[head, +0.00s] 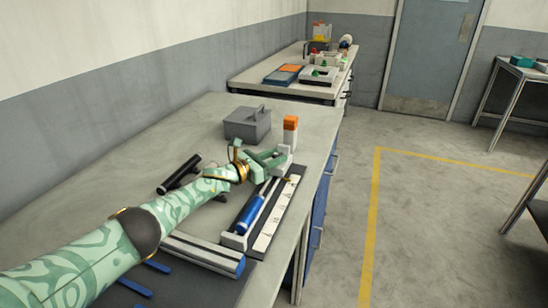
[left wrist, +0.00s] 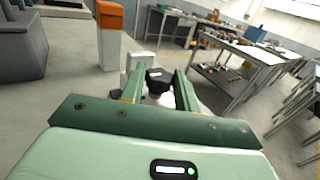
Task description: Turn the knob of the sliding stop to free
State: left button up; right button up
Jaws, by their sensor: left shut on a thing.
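My left gripper (head: 277,157) reaches in from the left over the far end of a rail with a white scale (head: 280,210). In the left wrist view my left gripper (left wrist: 160,76) has its two green fingers on either side of a dark knob (left wrist: 157,80) and is shut on it. A pale block of the sliding stop (head: 284,151) shows just beyond the fingers, and a light grey part also shows in the left wrist view (left wrist: 138,61). The knob's marks are too small to read. My right gripper is not in view.
An orange-topped white block (head: 290,132) and a grey lidded box (head: 247,124) stand behind the gripper. A blue cylinder (head: 248,214) lies along the rail. A black cylinder (head: 180,173) lies left of my arm. The bench's right edge is close to the rail.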

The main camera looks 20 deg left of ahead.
pick_arm(q)
jog(key=shift+s+d+r+n+t+y+p, duration=0.15)
jog(key=shift+n+t+y+p, duration=0.15)
jog(key=shift+y, duration=0.2)
jog(key=shift+d+r+n+t+y+p, duration=0.1)
jog(key=shift+n+t+y+p, duration=0.1)
jog(key=shift+n+y+p, duration=0.25)
jog(key=shift+d+f+n+y, duration=0.15)
jog(key=shift+n+y, duration=0.2)
jog(key=shift+y, duration=0.3)
jog(key=shift+a+f+n+t+y, duration=0.1)
jog(key=shift+a+n+t+y, duration=0.1)
jog(key=shift+n+t+y, duration=0.3)
jog(key=o, duration=1)
jog(key=shift+c, duration=0.2)
